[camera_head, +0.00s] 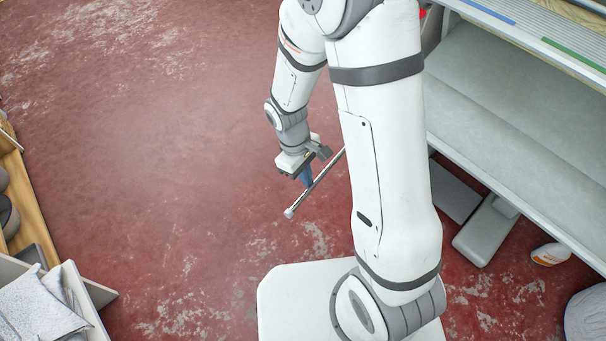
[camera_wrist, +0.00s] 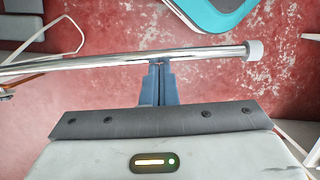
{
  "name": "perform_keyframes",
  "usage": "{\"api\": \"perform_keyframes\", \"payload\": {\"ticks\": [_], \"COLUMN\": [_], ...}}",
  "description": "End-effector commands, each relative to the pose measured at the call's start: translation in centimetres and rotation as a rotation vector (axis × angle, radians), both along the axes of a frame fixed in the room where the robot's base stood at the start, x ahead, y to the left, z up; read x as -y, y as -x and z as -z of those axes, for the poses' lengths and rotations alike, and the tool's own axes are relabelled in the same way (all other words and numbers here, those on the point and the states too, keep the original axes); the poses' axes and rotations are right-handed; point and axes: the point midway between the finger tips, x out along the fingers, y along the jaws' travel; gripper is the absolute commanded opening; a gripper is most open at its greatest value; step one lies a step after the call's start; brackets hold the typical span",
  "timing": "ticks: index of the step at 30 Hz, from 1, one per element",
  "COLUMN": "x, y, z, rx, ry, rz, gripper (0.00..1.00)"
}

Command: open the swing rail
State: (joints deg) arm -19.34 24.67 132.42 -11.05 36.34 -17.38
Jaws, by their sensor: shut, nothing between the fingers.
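The swing rail is a thin metal bar (camera_head: 322,179) with a pale end cap, reaching out from behind my arm over the red floor. In the wrist view the rail (camera_wrist: 110,62) crosses the picture from the left and ends at a white cap right of centre. My gripper (camera_head: 307,181) has blue fingers beside the rail. In the wrist view the gripper's fingers (camera_wrist: 158,64) are together, with their tips at the near side of the rail. I cannot tell if they touch it. The rail's other end is hidden behind my arm.
A grey machine with shelves (camera_head: 520,110) stands on the right. A white bottle (camera_head: 551,254) lies by its foot. A bin with pale cloth (camera_head: 45,305) is at lower left. The red floor (camera_head: 150,130) left of the rail is clear. A teal-edged object (camera_wrist: 212,14) shows beyond the rail.

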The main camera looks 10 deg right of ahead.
Motion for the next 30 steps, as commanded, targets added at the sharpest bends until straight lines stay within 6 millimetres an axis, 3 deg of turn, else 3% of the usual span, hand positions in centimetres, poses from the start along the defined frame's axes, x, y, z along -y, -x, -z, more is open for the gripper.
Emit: {"api": "perform_keyframes", "payload": {"ticks": [5, 10, 12, 19, 24, 30], "x": [-0.8, -3.0, -3.2, -4.0, -4.4, -4.4], "y": [-0.5, -2.2, -2.4, -3.2, -3.6, -3.7], "z": [0.3, 0.8, -1.8, -6.4, -8.3, -8.9], "rx": [0.0, 0.001, 0.004, 0.003, 0.002, -0.001], "ry": [0.0, -0.001, -0.002, -0.001, -0.001, 0.0], "rz": [-0.002, 0.003, 0.002, 0.004, 0.005, 0.005], "gripper": [0.0, 0.0, 0.0, 0.0, 0.0, 0.0]}}
